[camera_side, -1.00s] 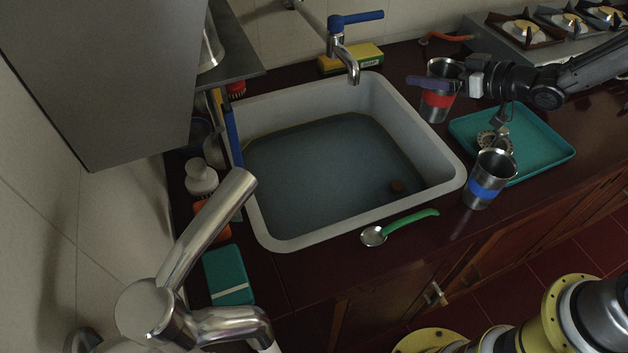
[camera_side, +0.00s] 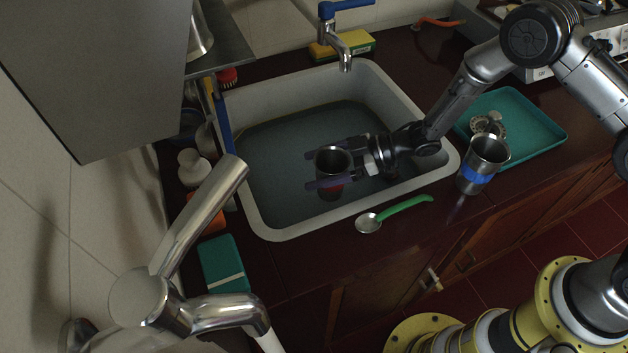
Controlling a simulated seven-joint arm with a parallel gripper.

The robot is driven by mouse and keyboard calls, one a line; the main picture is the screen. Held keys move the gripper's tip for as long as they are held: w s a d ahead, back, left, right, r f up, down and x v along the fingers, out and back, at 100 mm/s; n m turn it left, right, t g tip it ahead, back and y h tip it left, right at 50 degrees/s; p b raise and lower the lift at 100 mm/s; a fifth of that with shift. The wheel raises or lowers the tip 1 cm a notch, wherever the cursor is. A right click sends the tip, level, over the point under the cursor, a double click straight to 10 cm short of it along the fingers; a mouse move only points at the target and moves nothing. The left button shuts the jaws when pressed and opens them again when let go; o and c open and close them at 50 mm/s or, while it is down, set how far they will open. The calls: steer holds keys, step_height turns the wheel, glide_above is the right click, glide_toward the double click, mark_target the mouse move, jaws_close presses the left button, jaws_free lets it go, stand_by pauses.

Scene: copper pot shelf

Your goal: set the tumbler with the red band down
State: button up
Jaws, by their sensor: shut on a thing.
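The red-banded tumbler (camera_side: 333,160) is a steel cup, upright, with its open mouth up. My gripper (camera_side: 325,168) comes from the right and is shut on it, one finger on each side. The tumbler shows over the sink basin (camera_side: 285,232), in front of the dark water; I cannot tell whether its base touches the water or the bottom. The near finger covers part of the cup, and only a little of the red band shows below it.
A steel tumbler with a blue band (camera_side: 478,172) stands on the counter right of the sink, by the teal tray (camera_side: 535,122). A green-handled spoon (camera_side: 395,212) lies along the sink's front edge. The tap (camera_side: 340,45) overhangs the back rim.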

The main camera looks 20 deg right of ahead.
steer(key=shift+f, duration=3)
steer(key=shift+f, duration=0.2)
steer(key=o, duration=1.2)
steer(key=shift+c, duration=0.2)
steer(key=shift+d+r, duration=0.1)
steer(key=shift+r, duration=0.15)
steer(key=shift+v, duration=1.2)
step_height(320, 180, up, 5)
steer(key=shift+s+d+r, duration=0.1)
steer(key=shift+d+r, duration=0.05)
steer(key=shift+r, duration=0.9)
